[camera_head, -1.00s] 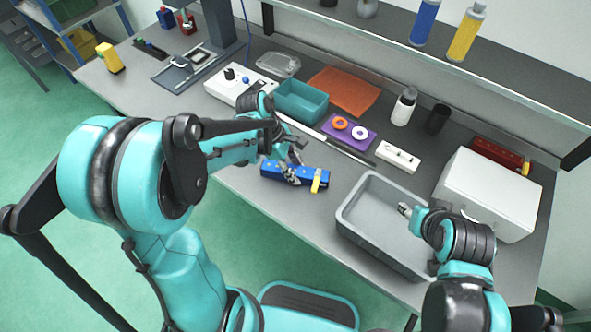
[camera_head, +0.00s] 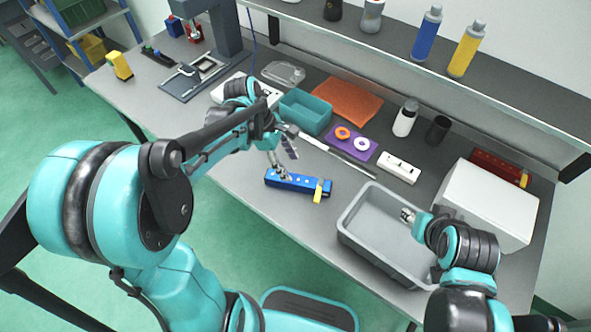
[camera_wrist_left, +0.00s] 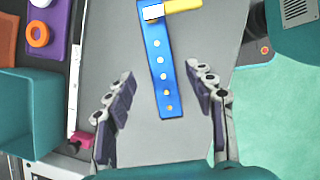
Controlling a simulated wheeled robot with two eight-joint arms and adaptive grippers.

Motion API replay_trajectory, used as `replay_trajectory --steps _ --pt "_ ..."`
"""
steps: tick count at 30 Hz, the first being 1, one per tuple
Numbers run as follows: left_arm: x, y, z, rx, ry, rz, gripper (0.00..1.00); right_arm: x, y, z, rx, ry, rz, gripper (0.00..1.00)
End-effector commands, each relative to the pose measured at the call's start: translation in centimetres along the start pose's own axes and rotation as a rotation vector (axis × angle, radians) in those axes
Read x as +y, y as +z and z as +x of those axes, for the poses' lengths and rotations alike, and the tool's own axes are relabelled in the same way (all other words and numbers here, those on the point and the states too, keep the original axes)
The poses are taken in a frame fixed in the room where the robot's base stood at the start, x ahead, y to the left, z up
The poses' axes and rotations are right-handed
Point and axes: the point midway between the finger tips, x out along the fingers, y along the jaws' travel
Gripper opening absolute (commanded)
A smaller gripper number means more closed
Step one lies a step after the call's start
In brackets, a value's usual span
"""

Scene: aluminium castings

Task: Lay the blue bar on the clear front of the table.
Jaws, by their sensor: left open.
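The blue bar (camera_head: 300,182) lies flat on the grey table near its front edge, left of the grey bin. A row of pale dots runs along it, and a yellow-and-white piece (camera_head: 318,191) sits at its right end. In the left wrist view the bar (camera_wrist_left: 161,62) runs lengthwise between the fingers, with clear gaps on both sides. My left gripper (camera_head: 285,162) is open and empty, just behind and above the bar. My right gripper (camera_head: 407,215) hangs over the grey bin; its fingers are too small to tell open from shut.
The grey bin (camera_head: 350,229) stands right of the bar. Behind are a teal tray (camera_head: 305,111), a long metal rod (camera_head: 335,155), a purple plate (camera_head: 350,149) with rings and a white block (camera_head: 398,167). A white box (camera_head: 487,203) stands at right. Bare table lies left of the bar.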

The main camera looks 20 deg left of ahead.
Motion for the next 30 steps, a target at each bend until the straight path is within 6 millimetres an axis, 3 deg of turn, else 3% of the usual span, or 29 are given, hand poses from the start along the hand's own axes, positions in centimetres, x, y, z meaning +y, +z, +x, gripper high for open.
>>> replay_trajectory --steps 4,10,13,17,24,30 --pt "0.0 0.0 -2.8 0.0 0.001 -0.002 0.54 0.0 -0.6 -0.8 0.0 0.0 0.0 0.4" --pt "-0.3 0.1 -4.2 0.009 0.009 0.027 0.54 0.0 -0.8 -1.1 0.0 0.0 0.0 0.4" --pt "-1.2 0.6 -4.7 0.047 0.045 0.146 0.54 0.0 -0.8 -1.1 0.0 0.0 0.0 0.4" --pt "-3.6 1.2 -5.6 0.165 0.125 0.461 0.54 0.0 -0.7 -1.0 0.0 0.0 0.0 0.4" --pt "-7.7 1.1 -6.7 0.497 0.214 1.176 0.54 0.0 -0.7 -1.0 0.0 0.0 0.0 0.4" --pt "-9.3 0.8 -6.9 0.713 0.203 1.558 0.54 0.0 -0.7 -1.1 0.0 0.0 0.0 0.4"
